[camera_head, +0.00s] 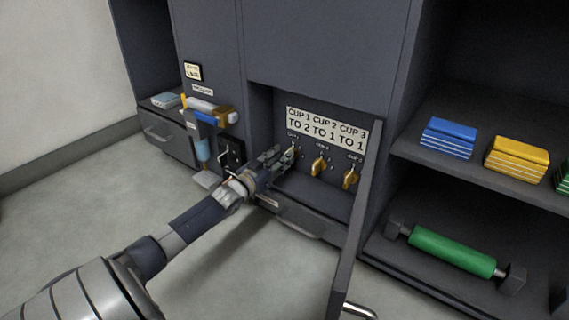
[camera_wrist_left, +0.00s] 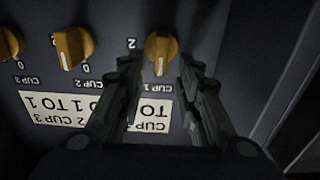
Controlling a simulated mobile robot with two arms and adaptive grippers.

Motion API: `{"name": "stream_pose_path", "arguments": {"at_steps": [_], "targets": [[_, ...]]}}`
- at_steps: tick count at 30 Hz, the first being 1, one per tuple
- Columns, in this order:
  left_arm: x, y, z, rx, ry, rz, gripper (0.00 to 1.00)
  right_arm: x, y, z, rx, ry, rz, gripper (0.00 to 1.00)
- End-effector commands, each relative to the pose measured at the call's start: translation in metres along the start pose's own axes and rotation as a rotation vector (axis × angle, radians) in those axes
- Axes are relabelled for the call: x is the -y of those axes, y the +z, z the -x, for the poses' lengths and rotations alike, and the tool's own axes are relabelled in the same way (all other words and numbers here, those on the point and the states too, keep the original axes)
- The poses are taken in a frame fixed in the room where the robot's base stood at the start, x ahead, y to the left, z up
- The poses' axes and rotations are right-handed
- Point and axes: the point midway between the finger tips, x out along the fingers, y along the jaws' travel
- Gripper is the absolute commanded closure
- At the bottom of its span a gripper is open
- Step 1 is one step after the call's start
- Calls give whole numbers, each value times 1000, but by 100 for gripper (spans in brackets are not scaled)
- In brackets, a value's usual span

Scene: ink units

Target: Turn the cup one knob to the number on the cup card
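The cup card (camera_head: 326,128) is a white label above the knobs. It reads cup 1 to 2, cup 2 to 1, cup 3 to 1. The cup one knob is yellow and mostly hidden behind my left gripper (camera_head: 284,155) in the head view. In the left wrist view, upside down, the cup one knob (camera_wrist_left: 161,50) shows between the two dark fingers of my left gripper (camera_wrist_left: 158,66). The fingers are open, with a gap on each side. The knob's pale mark faces the cup 1 label. My right gripper is not in view.
The cup 2 knob (camera_head: 319,165) and cup 3 knob (camera_head: 350,179) sit close to the right. An open door (camera_head: 356,225) stands right of the recess. A shelf holds blue (camera_head: 448,138) and yellow (camera_head: 516,158) blocks. A green roller (camera_head: 452,250) lies below.

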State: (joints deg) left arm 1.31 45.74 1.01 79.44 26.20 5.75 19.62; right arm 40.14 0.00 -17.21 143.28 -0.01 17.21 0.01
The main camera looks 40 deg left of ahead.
Motion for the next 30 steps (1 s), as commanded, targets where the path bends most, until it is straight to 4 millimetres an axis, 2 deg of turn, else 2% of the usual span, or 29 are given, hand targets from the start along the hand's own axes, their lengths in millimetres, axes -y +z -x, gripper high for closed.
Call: {"name": "stream_pose_path", "arguments": {"at_steps": [1,7,17,18,22,30], "targets": [[0,4,-6,-1,1,0,68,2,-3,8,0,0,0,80],[0,1,-19,0,0,0,68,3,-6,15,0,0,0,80],[0,0,-22,2,0,0,68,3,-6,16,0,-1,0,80],[0,0,-22,2,0,0,71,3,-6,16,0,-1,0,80],[0,0,-22,2,0,0,100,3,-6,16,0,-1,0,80],[0,0,-22,2,0,-3,100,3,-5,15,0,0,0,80]]}}
